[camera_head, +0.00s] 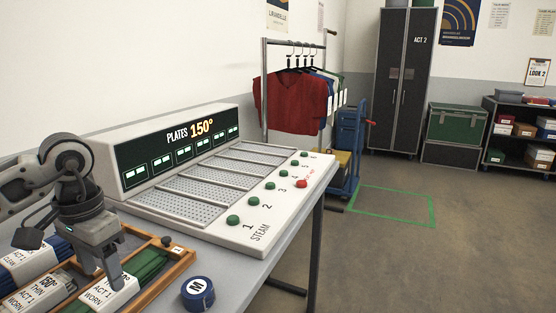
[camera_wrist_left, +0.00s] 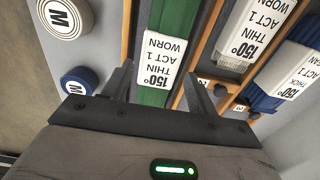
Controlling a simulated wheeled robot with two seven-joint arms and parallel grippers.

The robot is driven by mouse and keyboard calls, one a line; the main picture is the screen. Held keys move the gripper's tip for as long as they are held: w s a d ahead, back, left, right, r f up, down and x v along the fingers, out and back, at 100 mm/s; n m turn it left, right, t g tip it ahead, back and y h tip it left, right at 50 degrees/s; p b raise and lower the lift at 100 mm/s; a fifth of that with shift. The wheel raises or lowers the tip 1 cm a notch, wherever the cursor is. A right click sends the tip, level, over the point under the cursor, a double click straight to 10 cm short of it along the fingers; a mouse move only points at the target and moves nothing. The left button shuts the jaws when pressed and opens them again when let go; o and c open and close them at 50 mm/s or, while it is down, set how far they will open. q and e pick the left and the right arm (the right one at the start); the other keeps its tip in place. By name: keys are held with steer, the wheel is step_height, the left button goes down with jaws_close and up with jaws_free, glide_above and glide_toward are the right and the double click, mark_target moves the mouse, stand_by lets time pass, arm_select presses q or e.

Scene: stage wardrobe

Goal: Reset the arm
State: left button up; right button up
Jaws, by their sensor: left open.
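My left gripper (camera_head: 102,279) is open and points down over the wooden divided tray (camera_head: 178,262) at the lower left of the head view. In the left wrist view, its two fingers (camera_wrist_left: 158,84) stand on either side of a green folded cloth (camera_wrist_left: 175,40) with a white label reading "150° THIN ACT 1 WORN" (camera_wrist_left: 160,58). I cannot tell whether the fingers touch the cloth. The green cloth also shows in the head view (camera_head: 148,264), partly hidden by the gripper. My right gripper is out of view.
The steam plate machine (camera_head: 255,222) stands behind the tray, with green buttons and one red button. A blue roll (camera_head: 198,293) marked M lies right of the tray; a white roll (camera_wrist_left: 66,18) shows in the wrist view. Blue cloth (camera_wrist_left: 265,98) lies in another compartment.

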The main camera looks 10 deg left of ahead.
mark_target(107, 289)
arm_select(q)
step_height(107, 289, down, 4)
steer(key=shift+r, duration=0.2)
step_height(107, 289, up, 2)
steer(key=shift+r, duration=0.65)
